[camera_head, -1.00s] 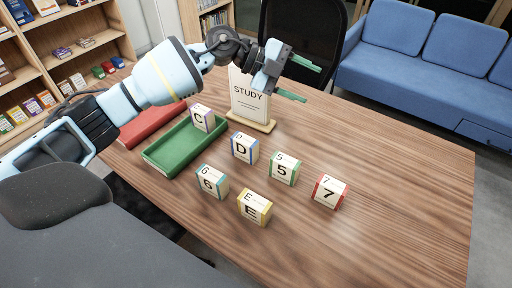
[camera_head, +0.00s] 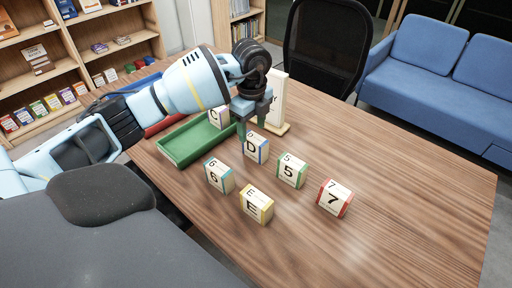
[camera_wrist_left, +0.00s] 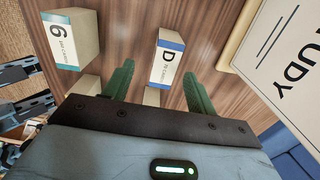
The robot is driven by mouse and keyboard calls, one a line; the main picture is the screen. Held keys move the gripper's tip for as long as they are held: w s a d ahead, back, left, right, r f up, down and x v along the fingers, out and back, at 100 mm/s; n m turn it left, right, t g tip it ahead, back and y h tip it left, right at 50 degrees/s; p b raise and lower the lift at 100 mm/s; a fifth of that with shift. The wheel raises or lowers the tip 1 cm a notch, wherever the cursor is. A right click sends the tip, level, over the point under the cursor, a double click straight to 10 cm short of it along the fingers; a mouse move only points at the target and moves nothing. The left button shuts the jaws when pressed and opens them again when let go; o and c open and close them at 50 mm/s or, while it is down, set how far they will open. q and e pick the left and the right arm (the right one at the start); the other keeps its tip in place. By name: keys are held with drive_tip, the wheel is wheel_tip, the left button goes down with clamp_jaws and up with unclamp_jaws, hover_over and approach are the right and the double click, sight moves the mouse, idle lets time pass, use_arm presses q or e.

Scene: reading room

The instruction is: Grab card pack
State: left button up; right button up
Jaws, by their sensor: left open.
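My left gripper (camera_head: 251,128) points down over the card pack marked D (camera_head: 257,149), a cream box with blue edges. In the left wrist view its two green fingers (camera_wrist_left: 157,75) are apart, with the D pack (camera_wrist_left: 168,56) showing in the gap between them, not gripped. Other cream packs stand on the table: C (camera_head: 217,118) in the green tray, 5 (camera_head: 291,171) with green edges, 6 (camera_head: 218,175) with teal edges, E (camera_head: 256,206) with yellow edges, and 7 (camera_head: 333,199) with red edges. My right gripper is not seen.
The green tray (camera_head: 184,150) lies left of the packs, with a red tray (camera_head: 161,124) behind it. The STUDY sign (camera_head: 277,100) stands close behind the gripper and shows in the left wrist view (camera_wrist_left: 285,60). The table's right side (camera_head: 415,185) is clear.

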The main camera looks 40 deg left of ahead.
sight(255, 138)
use_arm(q)
drive_tip(key=shift+w+d+f, duration=0.1)
drive_tip(key=shift+w+f, duration=0.05)
drive_tip(key=shift+f, duration=1)
drive_tip(key=shift+w+d+f, duration=0.1)
drive_tip(key=shift+f, duration=1.1)
drive_tip(key=shift+w+d+f, duration=0.1)
drive_tip(key=shift+w+f, duration=0.05)
drive_tip(key=shift+f, duration=1)
drive_tip(key=c, duration=1.1)
drive_tip(key=shift+r, duration=5.05)
